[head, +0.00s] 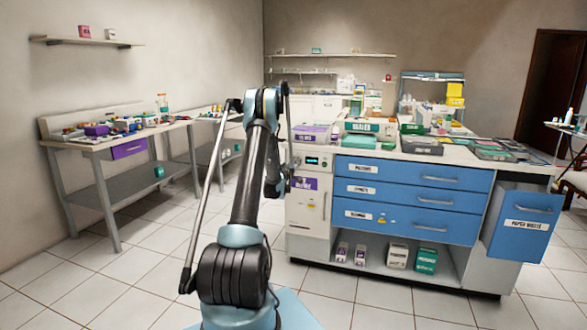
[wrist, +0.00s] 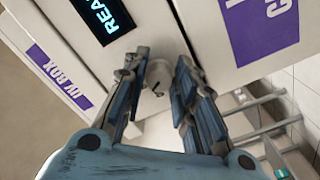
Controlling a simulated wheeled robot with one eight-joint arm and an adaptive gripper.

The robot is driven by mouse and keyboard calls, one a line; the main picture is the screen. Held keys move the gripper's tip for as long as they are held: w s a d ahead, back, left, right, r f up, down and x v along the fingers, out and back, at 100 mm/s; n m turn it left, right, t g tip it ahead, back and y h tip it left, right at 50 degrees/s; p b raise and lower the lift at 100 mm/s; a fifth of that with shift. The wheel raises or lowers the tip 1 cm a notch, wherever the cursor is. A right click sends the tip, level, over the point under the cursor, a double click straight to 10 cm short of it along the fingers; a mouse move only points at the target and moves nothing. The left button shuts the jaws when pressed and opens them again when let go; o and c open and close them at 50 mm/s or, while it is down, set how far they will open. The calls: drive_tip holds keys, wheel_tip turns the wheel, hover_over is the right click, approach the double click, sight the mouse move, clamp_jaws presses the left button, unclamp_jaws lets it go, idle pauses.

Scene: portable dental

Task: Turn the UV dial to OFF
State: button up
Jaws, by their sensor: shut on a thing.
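The UV box (head: 309,213) is a white cabinet at the left end of the blue-drawer counter in the head view. Its lit display (head: 312,161) also shows in the wrist view (wrist: 103,14), tilted, with the letters "REA" readable. The small pale round UV dial (wrist: 158,74) sits beside the display, with a dark mark on its face. The dial's setting cannot be read. In the head view my arm hides the dial.
Blue drawers (head: 412,177) stand right of the cabinet. A workbench (head: 120,138) stands at the left, with clear tiled floor between.

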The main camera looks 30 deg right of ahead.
drive_tip(key=n, duration=0.6)
drive_tip(key=shift+w+a, duration=0.15)
drive_tip(key=shift+w, duration=0.05)
drive_tip(key=shift+s+n, duration=0.1)
drive_tip(key=shift+n, duration=0.2)
drive_tip(key=o, duration=1.1)
drive_tip(key=shift+s, duration=0.1)
drive_tip(key=v, duration=1.1)
drive_tip(key=shift+s+a, duration=0.25)
